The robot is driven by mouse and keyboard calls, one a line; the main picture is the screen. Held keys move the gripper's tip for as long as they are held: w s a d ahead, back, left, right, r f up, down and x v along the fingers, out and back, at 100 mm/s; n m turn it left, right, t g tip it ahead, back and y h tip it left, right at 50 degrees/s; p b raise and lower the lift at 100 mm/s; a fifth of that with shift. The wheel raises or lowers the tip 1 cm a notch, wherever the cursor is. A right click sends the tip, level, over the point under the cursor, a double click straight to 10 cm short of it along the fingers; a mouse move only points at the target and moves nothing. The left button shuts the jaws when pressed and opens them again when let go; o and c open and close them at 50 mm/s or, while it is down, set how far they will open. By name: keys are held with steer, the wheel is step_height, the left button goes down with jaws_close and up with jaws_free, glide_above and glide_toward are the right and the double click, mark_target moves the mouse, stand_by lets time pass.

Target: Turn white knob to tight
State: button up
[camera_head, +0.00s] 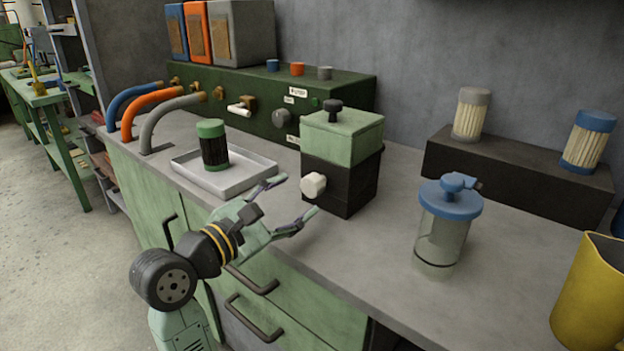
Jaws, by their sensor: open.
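The white knob (313,185) sticks out from the left front face of a small machine (341,158) with a black base and a green top. A black knob (335,110) sits on top of that machine. My gripper (298,195) is open and empty, in front of the white knob. Its fingers point toward the knob, one on the left and one on the right in the picture. I cannot tell whether either finger touches it. Any tight marking is not readable.
A grey tray (262,172) holds a green-capped filter (213,145) to the left. A blue-lidded clear jar (443,235) stands right, with a yellow container (592,290) beyond. A dark shelf (500,172) bears two filters. Hoses and a green valve panel (345,85) line the back.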

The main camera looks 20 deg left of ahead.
mark_target(308, 189)
steer(key=x, duration=0.6)
steer(key=shift+w+p, duration=0.2)
steer(key=shift+p, duration=0.2)
steer(key=c, duration=1.1)
steer(key=m+b, duration=0.1)
steer(key=b, duration=0.2)
steer(key=shift+f, duration=0.35)
steer(key=shift+c, duration=0.2)
steer(key=shift+r+m+b, duration=0.1)
steer(key=shift+m+b, duration=0.7)
steer(key=shift+r+m, duration=0.2)
steer(key=shift+m, duration=0.1)
